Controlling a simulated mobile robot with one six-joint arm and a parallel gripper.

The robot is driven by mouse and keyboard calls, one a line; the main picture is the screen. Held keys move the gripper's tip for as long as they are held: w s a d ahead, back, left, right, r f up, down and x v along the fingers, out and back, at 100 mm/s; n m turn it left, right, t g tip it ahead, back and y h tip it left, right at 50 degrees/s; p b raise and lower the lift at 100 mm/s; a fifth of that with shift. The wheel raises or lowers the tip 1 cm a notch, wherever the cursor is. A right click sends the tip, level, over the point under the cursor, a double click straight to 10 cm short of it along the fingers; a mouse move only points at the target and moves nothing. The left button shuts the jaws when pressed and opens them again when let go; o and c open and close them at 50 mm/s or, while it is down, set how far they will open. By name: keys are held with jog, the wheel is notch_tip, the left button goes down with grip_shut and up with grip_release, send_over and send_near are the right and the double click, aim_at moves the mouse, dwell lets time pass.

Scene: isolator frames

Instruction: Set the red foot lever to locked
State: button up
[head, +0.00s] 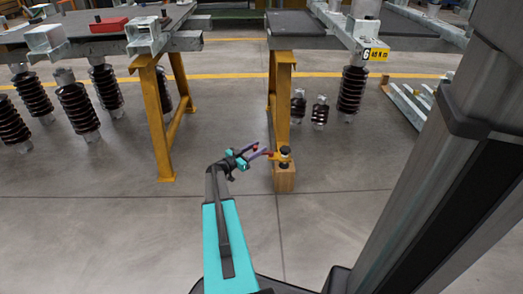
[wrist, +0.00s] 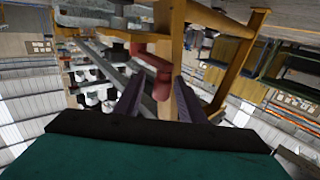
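The red foot lever (wrist: 150,70) shows in the wrist view as a bent red bar, its lower end between my two fingers. In the head view a small bit of red (head: 270,154) shows by my fingertips, beside the foot of the yellow trestle leg. My gripper (head: 262,151) reaches toward that foot from the left; in the wrist view its dark purple fingers (wrist: 156,92) stand apart, with gaps beside the lever. I cannot tell how deep the lever sits between them. No locked or unlocked marking is readable.
A wooden block (head: 285,178) stands under the trestle leg (head: 282,95), with a yellow bracket and black knobs (head: 285,164) above it. Another yellow trestle (head: 160,115) stands to the left. The grey floor in front is clear.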

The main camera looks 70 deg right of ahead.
jog(key=shift+b+x, duration=0.45)
jog(key=shift+x, duration=1.15)
